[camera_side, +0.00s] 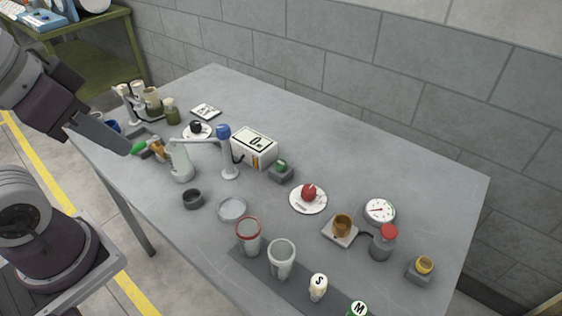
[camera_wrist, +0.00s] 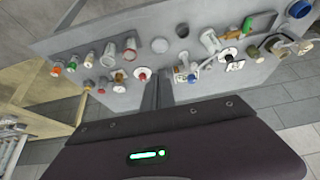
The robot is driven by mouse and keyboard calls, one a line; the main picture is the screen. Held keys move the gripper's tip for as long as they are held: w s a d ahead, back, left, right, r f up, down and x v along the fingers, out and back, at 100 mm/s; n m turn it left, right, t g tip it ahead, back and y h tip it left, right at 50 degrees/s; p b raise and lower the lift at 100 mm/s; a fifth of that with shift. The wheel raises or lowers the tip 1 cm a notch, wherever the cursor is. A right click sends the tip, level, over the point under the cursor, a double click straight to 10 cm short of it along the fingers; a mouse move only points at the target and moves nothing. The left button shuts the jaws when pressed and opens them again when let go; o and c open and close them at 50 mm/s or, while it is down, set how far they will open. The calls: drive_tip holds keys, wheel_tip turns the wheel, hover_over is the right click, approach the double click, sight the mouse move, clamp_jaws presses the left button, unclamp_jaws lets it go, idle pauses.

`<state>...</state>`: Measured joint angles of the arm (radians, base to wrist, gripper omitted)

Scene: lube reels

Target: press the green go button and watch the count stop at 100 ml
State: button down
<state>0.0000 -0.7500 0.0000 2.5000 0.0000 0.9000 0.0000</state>
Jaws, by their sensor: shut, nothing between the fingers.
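The green go button (camera_side: 282,163) sits on a small grey box on the table, beside the white counter box (camera_side: 262,154). The counter's display (camera_side: 257,141) shows a 0 with small unit marks too fine to read. My gripper (camera_side: 127,151) is shut and empty over the left end of the table, well away from the button. Its fingers also show in the wrist view (camera_wrist: 157,97), pointing toward the table. I cannot make out the go button clearly in the wrist view.
A blue-topped spout (camera_side: 224,133) stands just left of the counter, with a clear jug (camera_side: 181,166) beside it. A red knob (camera_side: 309,192) on a white disc is right of the button. Cups (camera_side: 282,262) stand on a dark strip in front. The table's back right is clear.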

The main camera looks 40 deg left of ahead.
drive_tip(key=m+t+y, duration=0.1)
drive_tip(key=m+t, duration=0.3)
drive_tip(key=m, duration=0.4)
hover_over(279, 165)
wheel_tip(279, 165, down, 16)
drive_tip(key=r, duration=0.1)
drive_tip(key=shift+f, duration=0.25)
drive_tip(key=shift+f, duration=4.4)
drive_tip(key=shift+f, duration=0.4)
